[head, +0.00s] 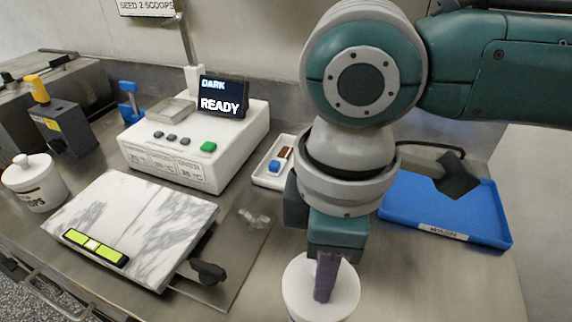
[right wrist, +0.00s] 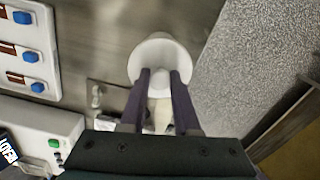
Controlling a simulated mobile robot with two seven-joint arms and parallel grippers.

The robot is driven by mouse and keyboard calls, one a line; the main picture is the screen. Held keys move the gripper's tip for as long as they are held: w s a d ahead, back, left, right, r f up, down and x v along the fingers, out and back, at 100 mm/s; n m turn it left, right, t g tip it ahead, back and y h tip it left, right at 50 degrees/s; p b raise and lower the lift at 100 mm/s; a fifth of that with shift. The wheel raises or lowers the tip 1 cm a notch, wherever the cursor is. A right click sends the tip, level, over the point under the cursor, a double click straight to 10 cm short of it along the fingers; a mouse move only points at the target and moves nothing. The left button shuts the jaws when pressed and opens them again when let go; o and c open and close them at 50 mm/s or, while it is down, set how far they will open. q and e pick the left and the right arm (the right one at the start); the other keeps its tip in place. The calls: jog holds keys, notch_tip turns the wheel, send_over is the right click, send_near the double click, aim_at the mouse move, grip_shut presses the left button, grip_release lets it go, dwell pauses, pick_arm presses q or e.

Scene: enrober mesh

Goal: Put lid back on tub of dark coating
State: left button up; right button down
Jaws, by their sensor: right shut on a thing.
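My right gripper (head: 325,275) points down at the front of the counter, shut on the knob of a white round lid (head: 342,303). In the right wrist view the two purple fingers (right wrist: 160,95) stand either side of the knob, with the white lid (right wrist: 160,48) beyond them. Whether the lid rests on a tub or is held above one cannot be told, and no dark coating shows. Another white tub (head: 36,188) with a knobbed lid on it stands at the far left. My left gripper is not in view.
A white machine (head: 180,160) has a screen reading DARK READY. A marble slab (head: 150,215) lies in front of it, with a black-handled tool (head: 208,272) beside it. A small white tray (head: 270,178) and a blue tray (head: 470,215) holding a dark cloth-like piece flank my right arm. Bare counter lies at front right.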

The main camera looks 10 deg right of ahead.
jog(key=shift+c, duration=0.4)
grip_release()
dwell(0.4)
jog(key=shift+r+p, duration=0.65)
jog(key=shift+p, duration=0.15)
notch_tip(320, 180, up, 6)
jog(key=p, duration=0.7)
jog(key=shift+f, duration=0.2)
